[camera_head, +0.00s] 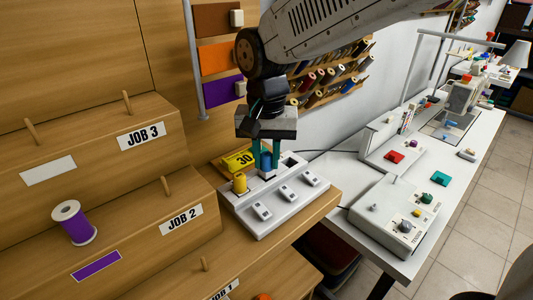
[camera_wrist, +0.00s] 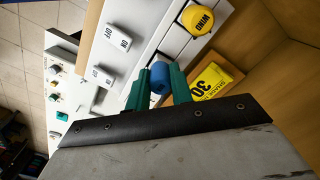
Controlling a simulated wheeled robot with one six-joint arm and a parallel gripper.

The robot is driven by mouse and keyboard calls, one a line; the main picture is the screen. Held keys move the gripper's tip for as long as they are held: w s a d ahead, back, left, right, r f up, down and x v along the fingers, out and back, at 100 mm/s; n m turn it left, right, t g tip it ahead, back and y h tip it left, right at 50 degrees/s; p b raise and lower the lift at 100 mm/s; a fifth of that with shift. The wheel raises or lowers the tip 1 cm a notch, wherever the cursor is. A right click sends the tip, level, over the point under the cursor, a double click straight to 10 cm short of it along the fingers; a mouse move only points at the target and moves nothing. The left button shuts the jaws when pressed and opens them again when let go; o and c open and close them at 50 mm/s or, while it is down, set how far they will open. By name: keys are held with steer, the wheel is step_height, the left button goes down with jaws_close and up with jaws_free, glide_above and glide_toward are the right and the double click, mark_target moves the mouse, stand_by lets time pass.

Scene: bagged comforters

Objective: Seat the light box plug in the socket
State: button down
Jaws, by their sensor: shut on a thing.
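A blue plug (camera_head: 266,160) is held between the two green fingers of my gripper (camera_head: 265,167); it also shows in the wrist view (camera_wrist: 159,77). No label on it can be read. It is upright over the middle position of a white socket strip (camera_head: 243,207), behind the middle switch. I cannot tell whether it is fully down in its socket. A yellow plug (camera_head: 240,183) stands at the strip's left position; its top reads WIND in the wrist view (camera_wrist: 197,19). A dark open socket (camera_head: 290,160) is at the right end.
Rocker switches marked ON and OFF (camera_wrist: 123,38) line the strip's front. A yellow block marked 30 (camera_head: 238,160) lies behind the strip. Wooden steps with job labels (camera_head: 140,136) rise at the left. A white table (camera_head: 375,250) with machines is at the right.

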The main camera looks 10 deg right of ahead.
steer(key=shift+f, duration=0.75)
steer(key=c, duration=0.5)
jaws_free()
stand_by(0.4)
steer(key=shift+r, duration=3.5)
steer(key=shift+r, duration=0.1)
step_height(320, 180, up, 8)
steer(key=shift+f, duration=0.2)
